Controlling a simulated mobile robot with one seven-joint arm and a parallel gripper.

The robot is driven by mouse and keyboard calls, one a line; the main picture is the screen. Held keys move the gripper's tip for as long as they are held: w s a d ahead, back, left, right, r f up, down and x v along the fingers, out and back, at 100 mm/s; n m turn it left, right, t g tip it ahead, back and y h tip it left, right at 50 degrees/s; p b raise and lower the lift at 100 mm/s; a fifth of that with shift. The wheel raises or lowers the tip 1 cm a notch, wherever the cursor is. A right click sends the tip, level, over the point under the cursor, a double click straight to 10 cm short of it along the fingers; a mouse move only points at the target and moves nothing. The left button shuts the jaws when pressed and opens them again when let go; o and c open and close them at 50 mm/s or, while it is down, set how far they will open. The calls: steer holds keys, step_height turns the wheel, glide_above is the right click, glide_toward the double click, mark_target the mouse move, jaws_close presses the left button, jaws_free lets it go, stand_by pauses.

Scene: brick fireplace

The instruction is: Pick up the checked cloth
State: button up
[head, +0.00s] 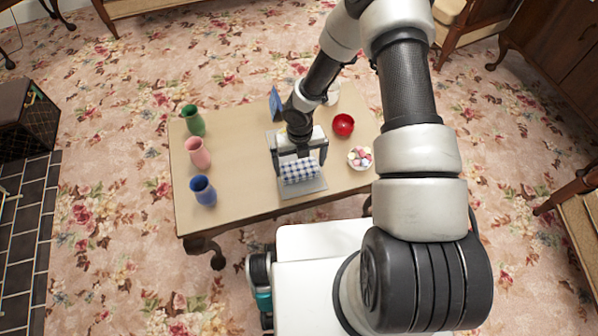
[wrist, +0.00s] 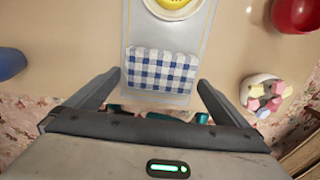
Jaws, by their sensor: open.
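The checked cloth (head: 299,170) is a blue and white folded bundle. It lies on a grey mat (head: 312,187) near the front edge of the low table (head: 239,160). In the wrist view the cloth (wrist: 162,70) sits on the mat, just beyond and between my fingertips. My gripper (head: 300,162) is over the cloth with its fingers spread to either side. In the wrist view my gripper (wrist: 158,80) is open, with nothing between its fingers. How far the fingertips are above the mat is hard to tell.
Green (head: 193,120), pink (head: 197,153) and blue (head: 203,191) vases line the table's left side. A red bowl (head: 344,125) and a white bowl of pastel pieces (head: 360,158) stand to the right. A white dish with something yellow (wrist: 172,6) is beyond the cloth.

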mark_target(299, 170)
step_height(299, 170, down, 2)
steer(key=shift+f, duration=0.25)
steer(key=c, duration=0.7)
step_height(299, 170, up, 10)
steer(key=p, duration=0.3)
steer(key=shift+c, duration=0.2)
steer(key=o, duration=0.5)
steer(key=c, duration=0.4)
steer(key=w+a+m, duration=0.3)
steer(key=w+m, duration=0.6)
steer(key=w, duration=0.4)
steer(key=shift+d+f+b, duration=0.15)
steer(key=shift+f+b, duration=1.85)
steer(key=shift+f, duration=0.8)
